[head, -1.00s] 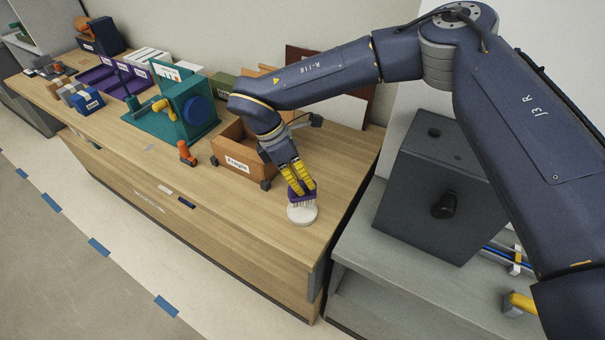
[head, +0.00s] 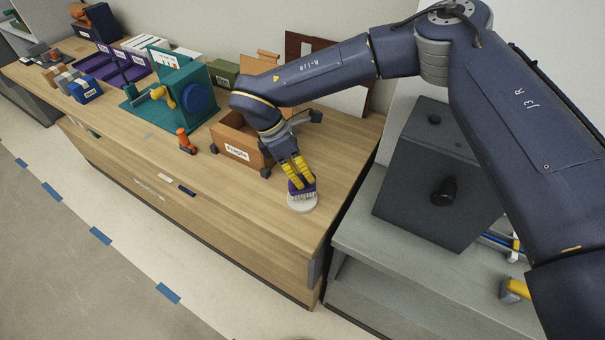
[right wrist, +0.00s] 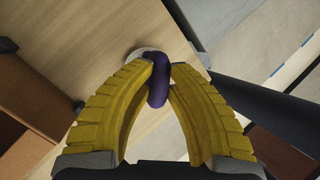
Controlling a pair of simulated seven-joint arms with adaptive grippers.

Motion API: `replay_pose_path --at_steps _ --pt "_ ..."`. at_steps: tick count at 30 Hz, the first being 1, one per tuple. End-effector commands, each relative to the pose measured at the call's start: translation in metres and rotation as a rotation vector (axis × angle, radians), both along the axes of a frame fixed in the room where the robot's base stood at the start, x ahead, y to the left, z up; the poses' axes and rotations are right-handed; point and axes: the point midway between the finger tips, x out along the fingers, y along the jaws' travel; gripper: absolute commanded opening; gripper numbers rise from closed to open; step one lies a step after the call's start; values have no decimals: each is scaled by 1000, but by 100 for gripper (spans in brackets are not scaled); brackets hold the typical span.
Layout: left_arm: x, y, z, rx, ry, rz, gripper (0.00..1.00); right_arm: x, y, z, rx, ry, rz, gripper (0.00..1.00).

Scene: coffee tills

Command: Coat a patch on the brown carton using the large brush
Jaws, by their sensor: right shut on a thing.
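My right gripper (head: 298,176) is shut on the purple large brush (head: 302,188), whose pale bristles point down. In the right wrist view its yellow fingers (right wrist: 160,85) close on the purple handle (right wrist: 158,82). The brush is at a round white dish (head: 302,204) near the table's front right; I cannot tell whether the bristles touch it. The brown carton (head: 232,145), open and with a white label, stands just left of my right gripper and is partly hidden by my arm. Its side shows at the left in the right wrist view (right wrist: 28,95). My left gripper is not in view.
A small orange thing (head: 184,141) stands left of the carton. A teal machine (head: 180,95) with a blue disc is further back left. A dark grey box (head: 430,175) stands on a grey unit at the right. The wooden table (head: 240,195) is bare in front of the carton.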

Motion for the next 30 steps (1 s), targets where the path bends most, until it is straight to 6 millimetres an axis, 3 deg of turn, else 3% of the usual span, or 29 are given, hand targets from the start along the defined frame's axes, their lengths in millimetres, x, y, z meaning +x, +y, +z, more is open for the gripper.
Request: replay_pose_path --at_steps 30 --pt "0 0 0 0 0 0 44 0 0 -7 0 1 0 0"
